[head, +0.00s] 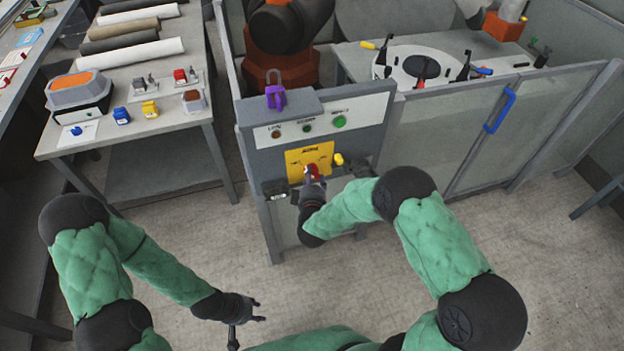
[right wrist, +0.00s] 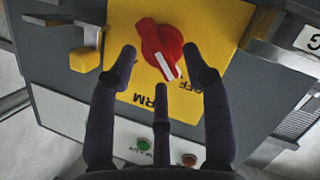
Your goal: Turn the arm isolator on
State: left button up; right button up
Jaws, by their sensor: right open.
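The arm isolator is a red rotary knob (right wrist: 160,52) with a white pointer stripe, on a yellow plate (head: 297,161) on the front of a grey control cabinet. In the right wrist view the stripe points toward the black OFF lettering. My right gripper (right wrist: 165,70) is open at the knob, with a finger to either side of it; I cannot tell whether they touch it. In the head view the right gripper (head: 312,180) partly covers the red knob (head: 313,170). My left gripper (head: 246,316) is low over the floor, empty; its fingers look apart.
A purple padlock (head: 275,96) sits on top of the cabinet. A yellow block (head: 339,159) sticks out right of the plate, and a black latch-like part lies on each side. Fence panels with a blue handle (head: 500,110) run to the right.

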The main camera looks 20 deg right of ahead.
jog(key=shift+w+d+f, duration=0.1)
jog(key=shift+w+d, duration=0.05)
jog(key=shift+w, duration=0.3)
grip_shut()
